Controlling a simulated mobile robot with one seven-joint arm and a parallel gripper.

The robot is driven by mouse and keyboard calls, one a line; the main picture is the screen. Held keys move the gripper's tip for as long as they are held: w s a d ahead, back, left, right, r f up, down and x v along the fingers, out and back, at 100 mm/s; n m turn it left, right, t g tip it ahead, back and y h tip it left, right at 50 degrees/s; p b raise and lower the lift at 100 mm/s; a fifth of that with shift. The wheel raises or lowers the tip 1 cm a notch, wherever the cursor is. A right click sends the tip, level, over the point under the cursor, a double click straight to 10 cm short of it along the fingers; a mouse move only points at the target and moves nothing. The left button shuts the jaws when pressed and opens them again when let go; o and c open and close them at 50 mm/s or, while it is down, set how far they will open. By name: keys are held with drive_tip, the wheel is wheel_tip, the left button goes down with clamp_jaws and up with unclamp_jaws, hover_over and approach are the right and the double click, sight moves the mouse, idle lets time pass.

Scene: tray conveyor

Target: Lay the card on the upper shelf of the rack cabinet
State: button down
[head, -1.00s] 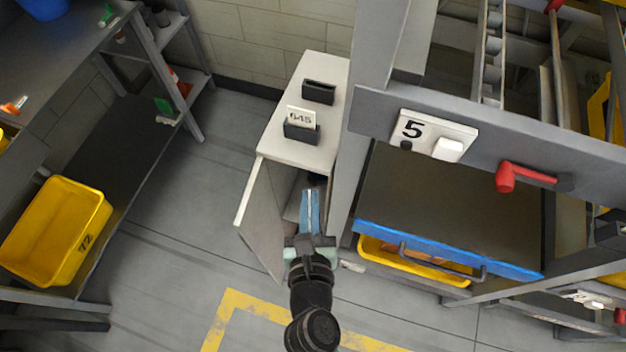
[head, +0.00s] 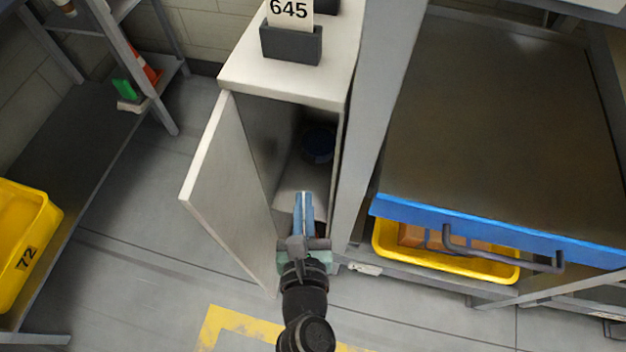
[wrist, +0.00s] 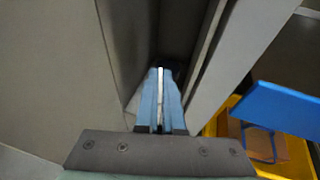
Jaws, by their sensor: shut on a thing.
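The rack cabinet (head: 235,82) is a narrow pale cabinet with its door (head: 225,190) swung open to the left. Inside, a pale shelf surface (head: 300,180) shows, with a dark blue round thing (head: 318,143) further back. My gripper (head: 303,196) is at the front of the opening, its blue fingers pointing inward. In the wrist view my gripper (wrist: 160,72) is shut on a thin white strip, the card (wrist: 160,88) seen edge-on. Most of the card is hidden between the fingers. Whether it touches a shelf I cannot tell.
A dark holder (head: 290,43) with a card marked 645 stands on the cabinet top. A grey post (head: 375,120) and a blue-edged conveyor tray (head: 500,232) are close on the right, above a yellow bin (head: 400,250). Another yellow bin (head: 20,245) is at left.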

wheel_tip(320, 180, down, 7)
drive_tip(key=w+m+h+b, duration=0.1)
drive_tip(key=w+b, duration=0.2)
drive_tip(key=b, duration=0.1)
drive_tip(key=w+r+m+h, duration=0.2)
drive_tip(key=w+r+h, duration=0.1)
drive_tip(key=w, duration=0.9)
drive_tip(key=shift+g, duration=0.4)
drive_tip(key=f+b, duration=0.2)
drive_tip(key=f, duration=0.1)
drive_tip(key=f+b, duration=0.1)
drive_tip(key=f, duration=0.2)
drive_tip(key=f+b, duration=0.2)
drive_tip(key=f, duration=0.2)
drive_tip(key=shift+d+b, duration=0.35)
drive_tip(key=shift+d, duration=0.05)
drive_tip(key=shift+f, duration=0.1)
drive_tip(key=c, duration=1)
unclamp_jaws()
drive_tip(key=shift+c, duration=0.2)
